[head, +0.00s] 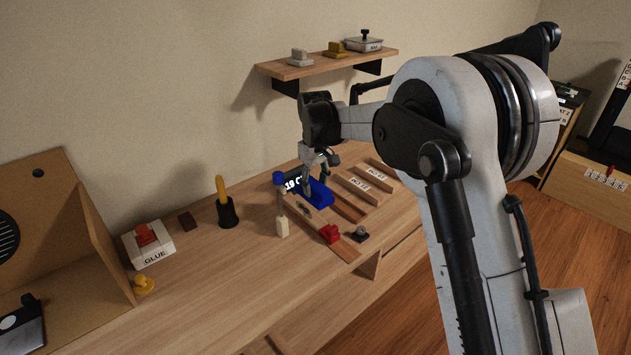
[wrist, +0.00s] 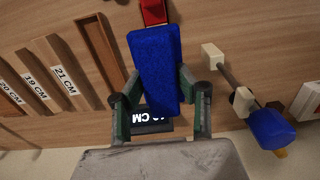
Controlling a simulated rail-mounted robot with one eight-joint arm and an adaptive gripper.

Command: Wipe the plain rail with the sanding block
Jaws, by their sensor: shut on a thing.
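My gripper (wrist: 158,108) is shut on a blue, rough-textured block, which looks like the sanding block (wrist: 155,62); one finger is on each side of it. In the head view my gripper (head: 316,180) is low over the bench and the blue block (head: 320,194) is under it. The block hides part of what is below, so I cannot tell whether it touches. An unlabelled reddish-brown strip (wrist: 101,48), perhaps the plain rail, lies to the left of the block in the wrist view; it also shows in the head view (head: 347,208).
Labelled slats (wrist: 54,75) lie beside the strip. A black display (wrist: 152,127) is by the fingers. A red piece (head: 329,233) sits in front, and a blue-knobbed tool (wrist: 270,128) is close at right. A glue box (head: 149,245) stands left; a shelf (head: 325,64) hangs above.

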